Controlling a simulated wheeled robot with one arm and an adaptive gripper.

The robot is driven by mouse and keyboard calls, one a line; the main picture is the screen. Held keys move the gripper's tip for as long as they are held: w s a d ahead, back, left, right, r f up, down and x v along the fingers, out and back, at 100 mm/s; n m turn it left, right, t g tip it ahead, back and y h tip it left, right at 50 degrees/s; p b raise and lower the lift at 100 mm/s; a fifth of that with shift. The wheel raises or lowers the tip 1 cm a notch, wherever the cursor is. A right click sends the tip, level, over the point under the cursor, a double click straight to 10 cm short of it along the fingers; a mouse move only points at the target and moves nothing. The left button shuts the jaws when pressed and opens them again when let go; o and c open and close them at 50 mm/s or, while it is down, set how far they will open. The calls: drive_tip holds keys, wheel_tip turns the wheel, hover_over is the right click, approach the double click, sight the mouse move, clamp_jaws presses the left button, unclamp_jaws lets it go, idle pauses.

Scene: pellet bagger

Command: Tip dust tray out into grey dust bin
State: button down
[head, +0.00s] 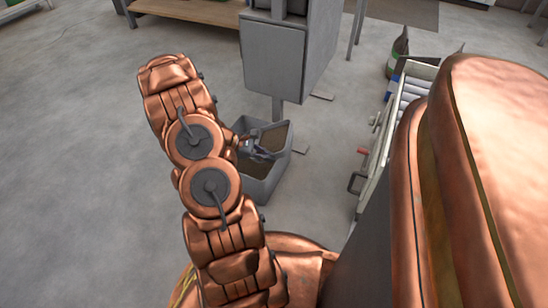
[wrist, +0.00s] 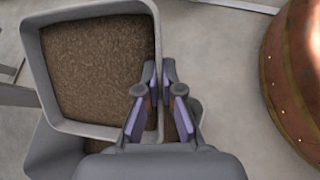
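The dust tray (wrist: 85,129) is a grey, square-sided container with brown dust in it, filling the upper left of the wrist view. My gripper (wrist: 159,78) is at its right wall, with a finger on either side and the tips close together, so it looks shut on that wall. The grey dust bin (wrist: 42,153) shows partly below the tray in the wrist view; the tray and gripper hide most of it. In the head view the bin (head: 262,186) stands on the floor, with my gripper (head: 264,153) over its opening. Brown material shows there; I cannot tell whether it is in tray or bin.
A grey cabinet on a post (head: 275,60) stands just behind the bin. Open concrete floor (head: 75,140) lies at the left.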

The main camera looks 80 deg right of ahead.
drive_tip(key=shift+w+r+g, duration=0.2)
drive_tip(key=shift+w+g, duration=0.4)
drive_tip(key=shift+w, duration=0.05)
drive_tip(key=shift+w+r+g+p, duration=0.3)
drive_tip(key=shift+w+g, duration=0.05)
drive_tip(key=shift+g, duration=0.35)
drive_tip(key=shift+w+a+r+n+g+h+p, duration=0.15)
drive_tip(key=shift+w+n+g+h, duration=0.1)
drive_tip(key=shift+g, duration=0.3)
drive_tip(key=shift+w+d+r+n+g+h+p, duration=0.15)
drive_tip(key=shift+g+h, duration=0.1)
drive_tip(key=shift+g, duration=0.3)
drive_tip(key=shift+w+a+f+n+g+h, duration=0.15)
drive_tip(key=shift+w+g, duration=0.15)
drive_tip(key=shift+g, duration=0.3)
drive_tip(key=shift+w+d+f+n+g+h, duration=0.15)
drive_tip(key=shift+w+g, duration=0.15)
drive_tip(key=shift+g, duration=0.3)
drive_tip(key=shift+w+a+r+g+b, duration=0.1)
drive_tip(key=shift+w+r+g+b, duration=0.15)
drive_tip(key=shift+g+b, duration=0.15)
